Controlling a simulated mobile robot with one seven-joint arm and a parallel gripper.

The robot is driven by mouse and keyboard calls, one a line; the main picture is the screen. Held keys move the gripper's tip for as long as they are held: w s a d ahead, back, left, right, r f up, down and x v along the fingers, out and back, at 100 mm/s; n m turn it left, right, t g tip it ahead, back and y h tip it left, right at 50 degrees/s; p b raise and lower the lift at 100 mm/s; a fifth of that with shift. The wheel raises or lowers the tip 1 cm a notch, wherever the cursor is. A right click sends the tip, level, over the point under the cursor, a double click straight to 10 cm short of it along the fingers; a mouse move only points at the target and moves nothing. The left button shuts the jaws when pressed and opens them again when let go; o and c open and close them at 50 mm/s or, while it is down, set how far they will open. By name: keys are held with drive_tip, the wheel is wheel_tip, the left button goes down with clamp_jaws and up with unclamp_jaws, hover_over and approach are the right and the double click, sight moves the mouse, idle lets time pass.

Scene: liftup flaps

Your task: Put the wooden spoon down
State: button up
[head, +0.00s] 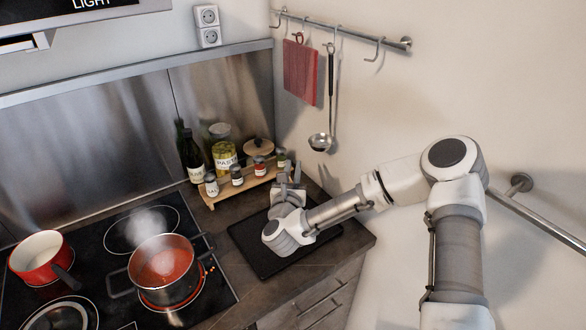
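My gripper (291,184) is over the back part of a black tray or board (262,266) on the counter, close to the right end of the wooden spice rack (232,190). It faces away from the camera, and my wrist covers part of the tray. I cannot make out whether its fingers are open or shut. I cannot clearly see a wooden spoon; it may be hidden behind my gripper or wrist.
A steaming pot of red sauce (168,272) stands on the hob, with a red saucepan (40,258) to its left. Bottles and jars stand at the back. A red cloth (300,72) and a ladle (320,140) hang from the wall rail.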

drive_tip(key=o, duration=0.3)
drive_tip(key=shift+o, duration=0.2)
drive_tip(key=shift+r, duration=0.1)
drive_tip(key=shift+r, duration=0.15)
drive_tip(key=shift+s, duration=0.35)
drive_tip(key=s+a+b, duration=0.1)
drive_tip(key=s+b, duration=0.1)
drive_tip(key=s, duration=0.9)
drive_tip(key=shift+s, duration=0.15)
drive_tip(key=shift+a, duration=0.1)
